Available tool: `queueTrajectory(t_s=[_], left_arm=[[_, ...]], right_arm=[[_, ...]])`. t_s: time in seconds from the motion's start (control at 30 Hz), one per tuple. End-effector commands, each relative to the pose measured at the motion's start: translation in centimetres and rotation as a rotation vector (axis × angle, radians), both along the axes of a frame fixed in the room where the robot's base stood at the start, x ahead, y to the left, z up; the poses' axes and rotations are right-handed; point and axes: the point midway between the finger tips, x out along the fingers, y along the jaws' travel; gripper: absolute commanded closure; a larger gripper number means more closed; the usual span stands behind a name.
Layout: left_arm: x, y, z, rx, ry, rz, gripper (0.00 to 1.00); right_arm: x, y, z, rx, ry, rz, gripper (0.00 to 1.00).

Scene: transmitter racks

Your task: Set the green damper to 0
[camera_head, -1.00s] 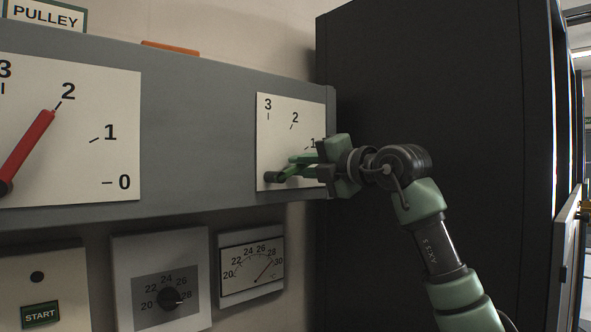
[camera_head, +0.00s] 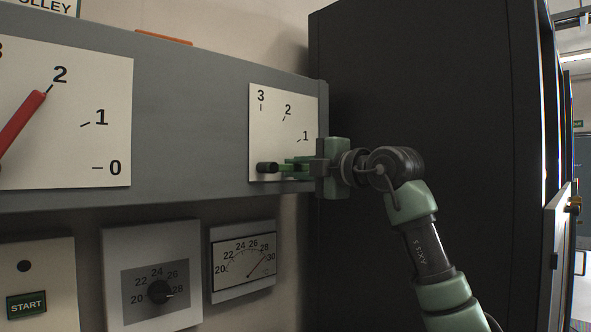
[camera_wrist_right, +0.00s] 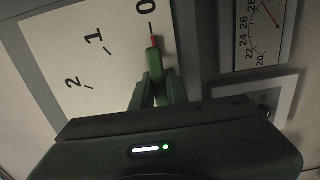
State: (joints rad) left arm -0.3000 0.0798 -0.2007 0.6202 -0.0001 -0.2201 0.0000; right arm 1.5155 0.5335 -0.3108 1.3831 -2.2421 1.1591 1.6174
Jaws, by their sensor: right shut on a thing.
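The green damper's lever (camera_head: 287,168) runs from a dark pivot (camera_head: 267,168) to the right, nearly level, across its white scale plate (camera_head: 275,110). In the head view the 3, 2 and 1 show, while the 0 is hidden behind my right gripper (camera_head: 306,168). That gripper is shut on the lever. In the right wrist view the lever's green end (camera_wrist_right: 151,60), with a small red tip, stands between the fingers and lines up with the 0 mark. My left gripper is not in view.
A second scale plate (camera_head: 90,125) with a red lever (camera_head: 22,120) near 2 is at the left. Below are a START button (camera_head: 26,305), a knob (camera_head: 160,291) and a temperature gauge (camera_head: 243,258). A tall dark cabinet (camera_head: 430,80) stands behind my right arm.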

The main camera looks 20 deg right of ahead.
Motion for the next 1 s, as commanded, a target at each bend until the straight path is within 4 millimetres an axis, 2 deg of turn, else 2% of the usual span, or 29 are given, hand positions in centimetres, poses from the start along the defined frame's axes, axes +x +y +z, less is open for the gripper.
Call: queueTrajectory(t_s=[0.17,0.2,0.27,0.67,1.0], left_arm=[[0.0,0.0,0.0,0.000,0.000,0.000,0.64],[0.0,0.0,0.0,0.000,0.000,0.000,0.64],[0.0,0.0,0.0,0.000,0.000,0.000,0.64],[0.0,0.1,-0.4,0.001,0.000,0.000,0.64],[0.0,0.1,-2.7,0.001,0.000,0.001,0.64]], right_arm=[[0.1,0.0,-0.3,0.001,0.008,0.000,1.00],[0.1,0.0,-0.3,0.001,0.008,0.000,0.80],[0.1,0.0,-0.3,0.000,0.008,0.000,0.64],[-0.5,-0.3,-0.2,-0.001,0.002,-0.001,0.64],[-5.7,-2.2,-0.4,0.000,0.001,-0.001,0.64]])
